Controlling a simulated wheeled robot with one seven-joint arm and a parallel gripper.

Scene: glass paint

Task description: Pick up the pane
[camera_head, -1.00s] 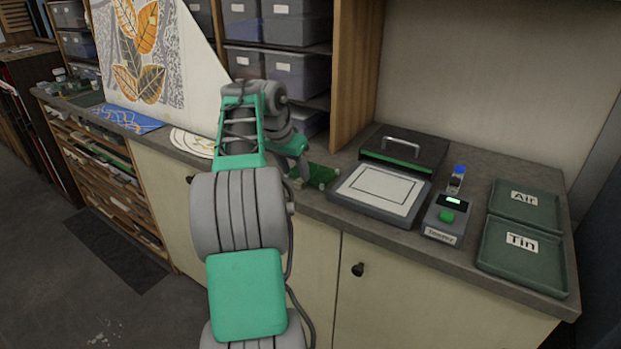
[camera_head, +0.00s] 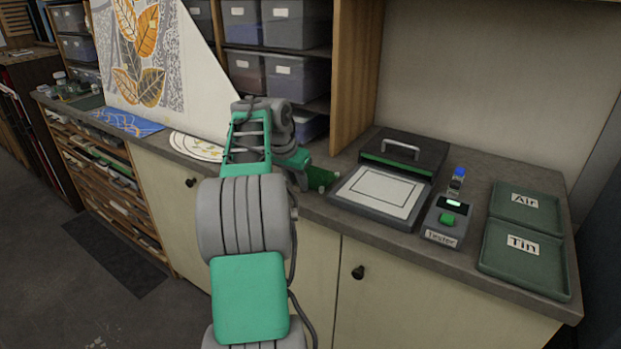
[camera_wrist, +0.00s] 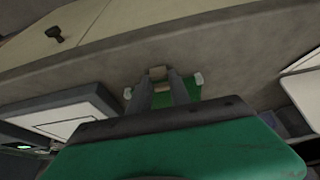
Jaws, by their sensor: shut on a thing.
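My gripper (camera_wrist: 160,88) shows in the wrist view, its two grey fingers close together over a small green stand (camera_wrist: 193,91) with pale corner pieces. The fingers are shut on a small pale beige piece (camera_wrist: 157,73) at their tips, which I take to be the pane; only a little of it shows, and I cannot tell whether it is clear of the stand. In the head view the green stand (camera_head: 321,178) shows partly beside my wrist at the counter's front edge. My fingers and the pane are hidden there behind my arm.
Right of the stand is a flat lidded device with a pale framed plate (camera_head: 380,193). Beyond it are a tester (camera_head: 447,218) and green trays labelled Air (camera_head: 500,206) and Tin (camera_head: 510,268).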

